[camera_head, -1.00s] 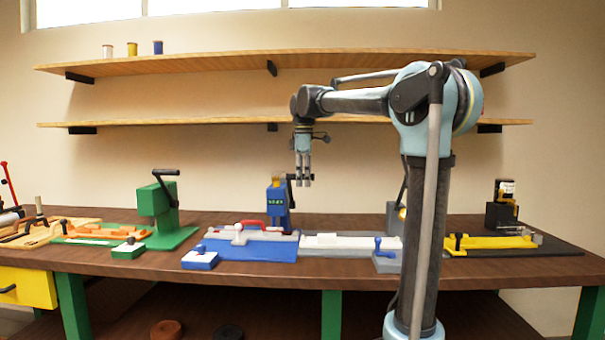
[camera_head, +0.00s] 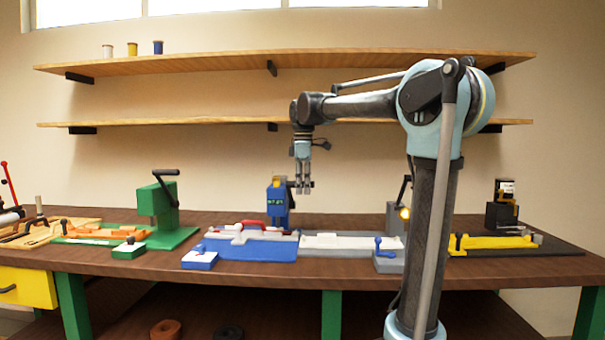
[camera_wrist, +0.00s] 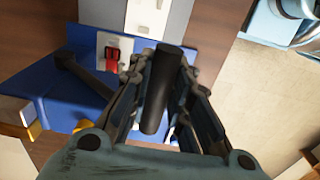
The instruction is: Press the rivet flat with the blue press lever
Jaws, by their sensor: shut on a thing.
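The blue press (camera_head: 279,203) stands at the middle back of the bench in the head view. My gripper (camera_head: 303,192) is just right of it, pointing down, with its fingers shut on the dark handle of the press lever (camera_wrist: 158,95). In the wrist view the handle runs between the two fingers. A dark lever arm (camera_wrist: 84,76) shows to its left over the blue base (camera_wrist: 55,110). A small red part (camera_wrist: 113,52) sits on a white plate there. I cannot make out the rivet.
A green press (camera_head: 157,212) stands to the left and a grey station with a lit lamp (camera_head: 404,213) to the right. Two shelves hang above.

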